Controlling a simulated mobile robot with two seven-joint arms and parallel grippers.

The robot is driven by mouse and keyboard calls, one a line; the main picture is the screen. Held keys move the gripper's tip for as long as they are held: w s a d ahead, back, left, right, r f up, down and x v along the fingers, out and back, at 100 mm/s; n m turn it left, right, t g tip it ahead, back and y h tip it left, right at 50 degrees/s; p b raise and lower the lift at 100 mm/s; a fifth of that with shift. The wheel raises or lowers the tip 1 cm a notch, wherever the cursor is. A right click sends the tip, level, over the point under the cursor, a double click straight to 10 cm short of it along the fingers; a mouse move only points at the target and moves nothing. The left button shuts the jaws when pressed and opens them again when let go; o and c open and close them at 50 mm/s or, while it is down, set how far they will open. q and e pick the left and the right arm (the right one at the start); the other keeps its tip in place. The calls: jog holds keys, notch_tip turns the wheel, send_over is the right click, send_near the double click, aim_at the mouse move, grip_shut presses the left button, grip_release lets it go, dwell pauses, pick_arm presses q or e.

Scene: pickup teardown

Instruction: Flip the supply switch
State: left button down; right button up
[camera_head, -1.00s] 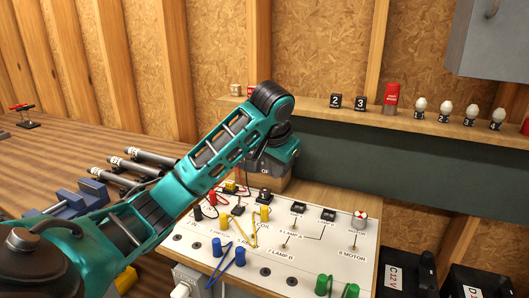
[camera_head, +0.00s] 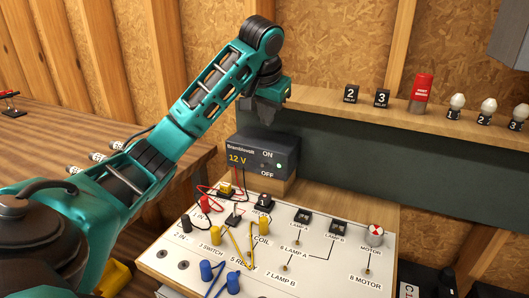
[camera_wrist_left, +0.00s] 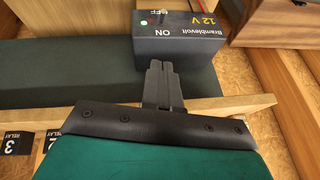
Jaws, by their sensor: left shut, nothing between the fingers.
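The supply (camera_head: 250,156) is a dark grey box marked Bramblevolt 12 V, standing at the back of the white circuit board. Its front carries ON above OFF, with a small switch between them and a pale lamp at the right. In the left wrist view the supply (camera_wrist_left: 180,48) appears upside down and its lamp is lit green. The switch lever's position is too small to tell. My left gripper (camera_head: 260,112) is above the supply, pointing down. In the left wrist view the left gripper (camera_wrist_left: 158,66) has its fingers together and empty, overlapping the supply's image. Contact cannot be told.
The white circuit board (camera_head: 310,255) has plugs, wires, lamps and a motor in front of the supply. A wooden shelf (camera_head: 320,101) behind holds relay blocks, a red canister (camera_head: 421,95) and bulbs.

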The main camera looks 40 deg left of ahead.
pick_arm(q)
send_over(265, 163)
jog(key=d, duration=0.1)
notch_tip(265, 163, down, 9)
jog(key=shift+d+f, duration=0.1)
jog(key=shift+d, duration=0.05)
jog(key=shift+s+f, duration=0.3)
jog(key=shift+f, duration=0.25)
jog(key=shift+s+f, duration=0.25)
jog(key=shift+f, duration=0.25)
jog(key=shift+s+f, duration=0.25)
jog(key=shift+f, duration=0.4)
